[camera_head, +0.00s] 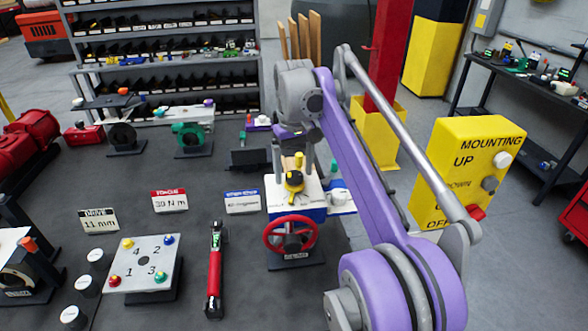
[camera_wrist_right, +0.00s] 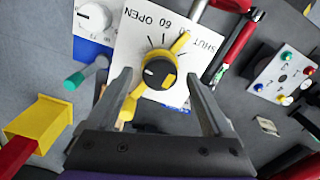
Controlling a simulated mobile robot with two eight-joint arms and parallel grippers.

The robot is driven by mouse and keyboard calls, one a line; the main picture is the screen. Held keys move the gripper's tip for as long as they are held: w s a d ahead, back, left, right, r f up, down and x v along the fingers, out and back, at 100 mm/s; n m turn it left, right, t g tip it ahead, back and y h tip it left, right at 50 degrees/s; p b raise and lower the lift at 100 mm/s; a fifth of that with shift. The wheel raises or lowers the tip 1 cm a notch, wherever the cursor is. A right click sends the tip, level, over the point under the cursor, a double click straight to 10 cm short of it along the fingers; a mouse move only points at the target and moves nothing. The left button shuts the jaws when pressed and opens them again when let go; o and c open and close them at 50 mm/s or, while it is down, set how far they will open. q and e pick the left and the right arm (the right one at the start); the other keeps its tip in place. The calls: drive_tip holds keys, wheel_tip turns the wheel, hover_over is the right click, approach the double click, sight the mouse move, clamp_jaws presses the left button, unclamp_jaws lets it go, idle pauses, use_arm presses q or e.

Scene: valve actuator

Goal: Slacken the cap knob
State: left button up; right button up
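The cap knob (camera_wrist_right: 158,72) is black with a grey face and a yellow pointer under it. It sits on a white dial plate (camera_wrist_right: 130,45) marked OPEN, 60 and SHUT. In the head view the yellow-and-black knob (camera_head: 294,181) tops the blue valve actuator, above a red handwheel (camera_head: 268,238). My right gripper (camera_wrist_right: 160,82) is open, its two grey fingers on either side of the knob with visible gaps. In the head view the right gripper (camera_head: 292,160) is just above and behind the knob; contact is not seen. My left gripper is out of view.
A red torque wrench (camera_head: 214,275) and a numbered bolt plate (camera_head: 145,263) lie to the left. Small signs (camera_head: 169,201) stand behind them. A yellow mounting box (camera_head: 460,170) is at the right. My purple right arm covers the area right of the valve.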

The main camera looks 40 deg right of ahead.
sight(294, 174)
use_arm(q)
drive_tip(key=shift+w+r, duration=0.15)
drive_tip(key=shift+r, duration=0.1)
use_arm(e)
wheel_tip(294, 174, up, 11)
drive_tip(key=shift+f, duration=0.15)
idle(0.4)
idle(0.5)
